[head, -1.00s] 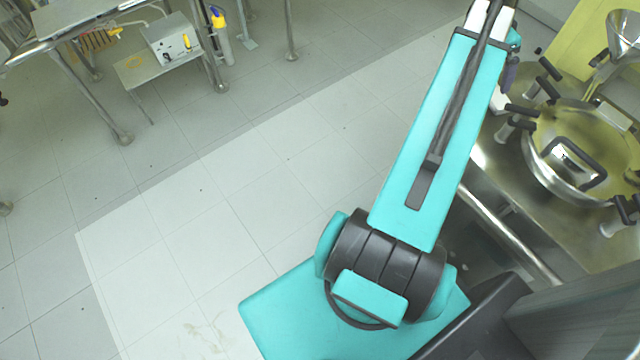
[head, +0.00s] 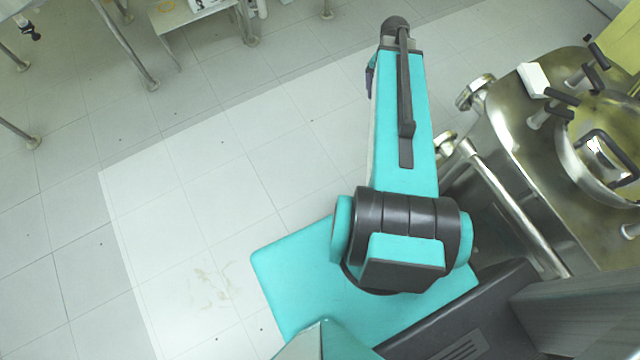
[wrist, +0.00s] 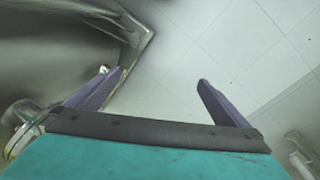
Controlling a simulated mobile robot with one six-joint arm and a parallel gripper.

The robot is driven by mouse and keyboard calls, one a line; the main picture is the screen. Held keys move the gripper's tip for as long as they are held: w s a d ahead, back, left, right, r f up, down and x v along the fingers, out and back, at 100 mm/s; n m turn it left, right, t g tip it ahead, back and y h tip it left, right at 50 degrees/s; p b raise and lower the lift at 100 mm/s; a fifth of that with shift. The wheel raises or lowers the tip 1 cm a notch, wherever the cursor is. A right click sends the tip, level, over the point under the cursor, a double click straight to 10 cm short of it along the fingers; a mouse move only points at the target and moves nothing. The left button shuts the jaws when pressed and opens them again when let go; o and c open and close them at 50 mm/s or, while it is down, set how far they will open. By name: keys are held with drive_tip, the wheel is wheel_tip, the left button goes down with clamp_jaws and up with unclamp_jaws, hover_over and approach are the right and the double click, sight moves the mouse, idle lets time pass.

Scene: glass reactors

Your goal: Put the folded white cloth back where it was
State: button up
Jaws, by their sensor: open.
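A small white block that looks like the folded white cloth (head: 533,79) lies on the steel top of the reactor (head: 512,118), near its left edge and beside the black-handled clamps. My gripper (wrist: 161,77) is open in the wrist view, with nothing between its two purple fingers. Floor tiles show beyond them. In the head view my arm hides most of the gripper. The gripper is left of the reactor, apart from the cloth. The cloth does not show in the wrist view.
The round lid (head: 605,150) with black handles is right of the cloth. A steel rail (head: 515,205) runs along the reactor's near side. A steel-legged table (head: 205,15) stands at the back left. The tiled floor left of my arm is clear.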

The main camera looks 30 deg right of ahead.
drive_tip(key=s+a+f+n, duration=0.1)
drive_tip(key=a+f+n, duration=0.3)
drive_tip(key=a+f, duration=0.65)
drive_tip(key=s+a+f+n+g, duration=0.1)
drive_tip(key=s+a+f+n, duration=0.1)
drive_tip(key=s+a, duration=0.3)
drive_tip(key=s+a+f+n+g, duration=0.1)
drive_tip(key=s+a+f+n, duration=0.2)
drive_tip(key=a, duration=0.7)
drive_tip(key=s+a+f+n+g+y, duration=0.1)
drive_tip(key=s+a+f+n+g, duration=0.1)
drive_tip(key=s+a+f, duration=0.3)
drive_tip(key=s+a, duration=0.2)
drive_tip(key=a, duration=0.1)
drive_tip(key=shift+s+f+n, duration=0.3)
drive_tip(key=shift+s+f, duration=0.1)
